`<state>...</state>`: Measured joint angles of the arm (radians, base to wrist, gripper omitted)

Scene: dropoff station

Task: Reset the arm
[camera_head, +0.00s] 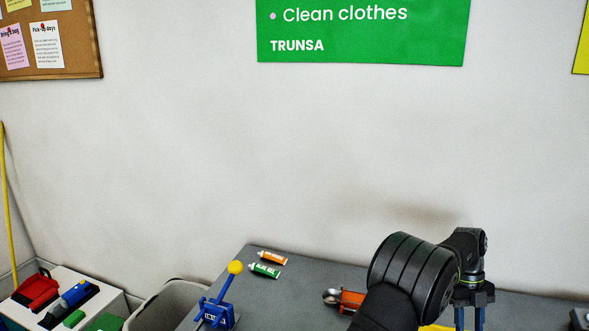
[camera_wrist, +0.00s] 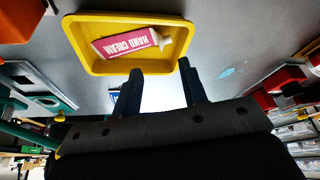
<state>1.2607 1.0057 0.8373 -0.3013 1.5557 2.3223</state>
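My gripper (camera_head: 470,316) is at the lower right of the head view, above the grey table (camera_head: 305,290). Its two blue fingers are apart. In the wrist view my gripper (camera_wrist: 158,78) shows a clear gap between its fingers, with nothing held. Beyond the fingertips is a yellow tray (camera_wrist: 82,55) with a pink-and-white hand cream tube (camera_wrist: 125,42) lying in it. A small part of the tray (camera_head: 436,327) shows at the bottom edge of the head view. My arm hides part of the table.
Orange (camera_head: 272,257) and green (camera_head: 264,271) tubes lie at the table's back left. A blue device with a yellow-knobbed lever (camera_head: 217,312) stands at the left edge. An orange-and-metal item (camera_head: 350,301) is beside my arm. A grey bin (camera_head: 163,307) stands left of the table.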

